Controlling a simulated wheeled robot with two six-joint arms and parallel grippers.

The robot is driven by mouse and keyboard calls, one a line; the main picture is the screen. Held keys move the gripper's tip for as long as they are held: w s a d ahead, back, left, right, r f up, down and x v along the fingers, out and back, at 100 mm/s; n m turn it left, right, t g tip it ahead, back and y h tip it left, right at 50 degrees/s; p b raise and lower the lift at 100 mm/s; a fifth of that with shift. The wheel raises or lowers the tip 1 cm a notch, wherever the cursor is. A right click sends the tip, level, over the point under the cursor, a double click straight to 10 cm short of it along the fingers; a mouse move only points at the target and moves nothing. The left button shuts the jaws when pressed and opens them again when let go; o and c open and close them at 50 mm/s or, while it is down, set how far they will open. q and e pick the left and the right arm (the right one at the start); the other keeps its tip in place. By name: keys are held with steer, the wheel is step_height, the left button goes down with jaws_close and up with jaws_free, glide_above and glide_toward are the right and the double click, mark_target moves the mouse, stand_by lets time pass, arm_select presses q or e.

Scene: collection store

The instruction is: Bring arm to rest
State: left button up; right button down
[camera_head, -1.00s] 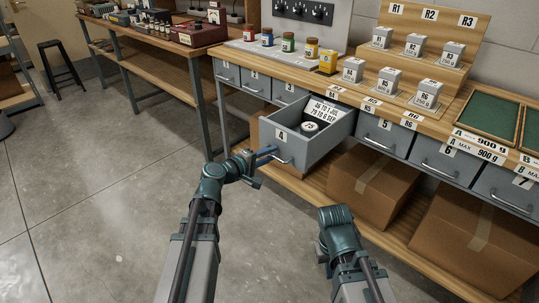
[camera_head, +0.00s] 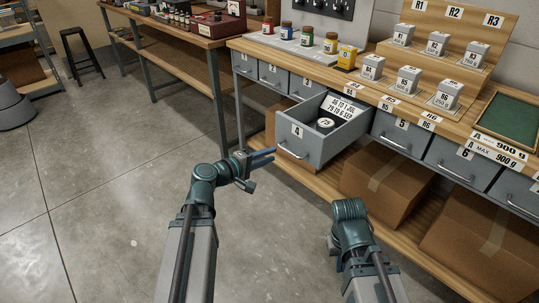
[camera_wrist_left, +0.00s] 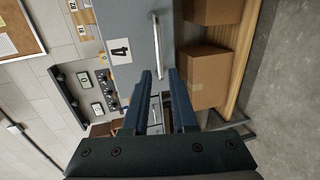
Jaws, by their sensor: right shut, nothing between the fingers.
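My left gripper (camera_head: 262,157) is open and empty, just left of the handle (camera_head: 292,150) of drawer 4 and apart from it. In the left wrist view its two fingers (camera_wrist_left: 168,105) stand apart, with the drawer front (camera_wrist_left: 138,25) and its handle beyond them. Drawer 4 (camera_head: 312,150) is pulled out; a round dark item with a white top marked 75 (camera_head: 326,124) and a printed card (camera_head: 347,108) lie in it. My right arm (camera_head: 350,228) is folded low at the lower right; its gripper fingers do not show.
Cardboard boxes (camera_head: 385,188) stand on the lower shelf (camera_head: 410,225) under the bench. Several weights and jars stand on the bench top (camera_head: 372,85). A stool (camera_head: 80,52) is at the far left. The floor (camera_head: 100,180) left of the arms is clear.

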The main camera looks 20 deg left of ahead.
arm_select(q)
steer(key=s+d+f+m+g, duration=0.4)
steer(key=d+f, duration=0.1)
steer(key=d, duration=0.2)
steer(key=s+d+f+m+g, duration=0.3)
steer(key=d+f+m+g, duration=0.1)
steer(key=d+f, duration=0.25)
steer(key=s+d+f+m+g+y, duration=0.1)
steer(key=s+f+m+g+y, duration=0.25)
steer(key=s, duration=0.25)
steer(key=s+d+f+m+g+y, duration=0.1)
steer(key=s+f+m+g+y, duration=0.1)
steer(key=s+m+y, duration=0.3)
step_height(320, 180, up, 30)
steer(key=s+p, duration=0.1)
steer(key=p, duration=2.9)
steer(key=shift+a+f+n, duration=0.15)
steer(key=shift+a+n, duration=0.2)
steer(key=shift+a, duration=0.05)
